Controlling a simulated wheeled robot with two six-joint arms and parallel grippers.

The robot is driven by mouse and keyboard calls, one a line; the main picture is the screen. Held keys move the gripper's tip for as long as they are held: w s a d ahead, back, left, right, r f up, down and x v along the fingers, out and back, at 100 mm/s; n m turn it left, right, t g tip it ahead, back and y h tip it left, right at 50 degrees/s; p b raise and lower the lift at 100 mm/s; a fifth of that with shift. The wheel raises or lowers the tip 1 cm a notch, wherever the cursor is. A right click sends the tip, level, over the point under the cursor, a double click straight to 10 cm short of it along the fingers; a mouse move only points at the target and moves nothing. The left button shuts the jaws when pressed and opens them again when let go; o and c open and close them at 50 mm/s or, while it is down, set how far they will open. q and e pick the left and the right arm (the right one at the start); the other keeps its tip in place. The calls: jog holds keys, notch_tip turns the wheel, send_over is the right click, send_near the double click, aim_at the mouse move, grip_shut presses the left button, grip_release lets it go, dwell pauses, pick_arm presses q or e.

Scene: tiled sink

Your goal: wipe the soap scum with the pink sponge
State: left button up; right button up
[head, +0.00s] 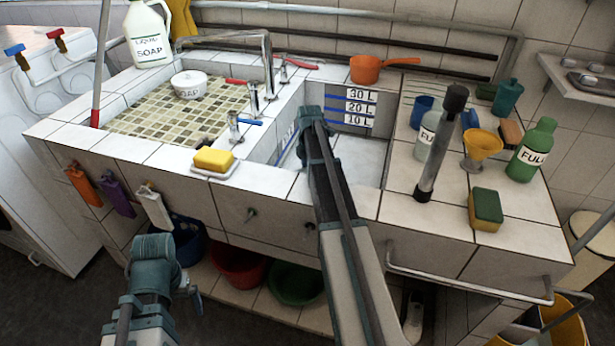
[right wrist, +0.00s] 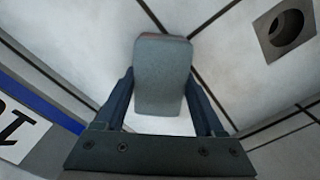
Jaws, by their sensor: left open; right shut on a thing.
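My right arm reaches into the right-hand basin (head: 352,155), and its gripper's jaws are hidden in the head view. In the right wrist view my right gripper (right wrist: 160,100) is shut on a grey, rounded block (right wrist: 163,72), held between its two fingers close to the pale tiles. It looks grey, not pink, and I see no clearly pink sponge. A bright white patch (right wrist: 158,125) shows below the block; I cannot tell whether it is soap scum. My left gripper (head: 193,290) is open and empty, low in front of the sink.
A yellow sponge (head: 213,160) lies on the front ledge, and a green-yellow sponge (head: 486,209) on the right counter. Bottles and a yellow funnel (head: 482,145) crowd that counter. An orange pan (head: 366,69) stands behind the basin. A drain hole (right wrist: 285,30) shows in the wrist view.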

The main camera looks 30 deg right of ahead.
jog(key=shift+r, duration=0.1)
jog(key=shift+s, duration=0.1)
jog(key=shift+s+a+f, duration=0.2)
jog(key=shift+s+a, duration=1.1)
jog(key=shift+a, duration=0.3)
jog(key=shift+s+a+r, duration=0.1)
jog(key=shift+s+a, duration=1.1)
jog(key=shift+a, duration=0.25)
jog(key=shift+s+a, duration=1.3)
jog(key=shift+a, duration=0.15)
